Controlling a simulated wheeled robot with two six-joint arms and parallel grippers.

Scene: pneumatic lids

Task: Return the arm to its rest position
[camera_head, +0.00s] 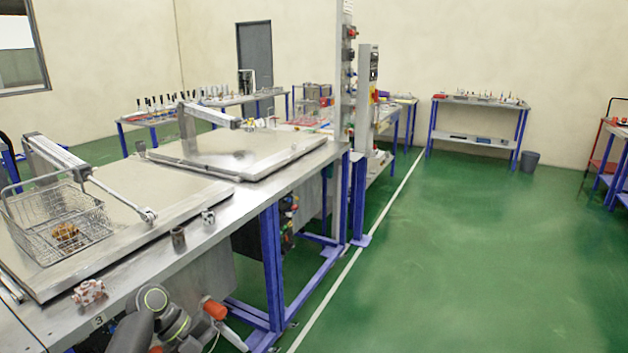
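One of my arms shows at the bottom left as dark grey links with a lime ring, in front of the near bench (190,240). No gripper fingers can be made out on it, and no held thing shows. My other arm is not in view. Two flat metal lids lie on the bench: the near lid (150,195) and the far lid (250,152), each with a metal arm above it. A wire basket (35,208) with a brown thing inside stands on the near lid's left part.
A red-and-white knob (88,292) and a small dark cylinder (178,238) are at the bench's front edge. An orange-ended part (214,308) shows beside my arm. Green floor (450,260) on the right is clear. A back table (480,101) and a bin (529,160) stand far off.

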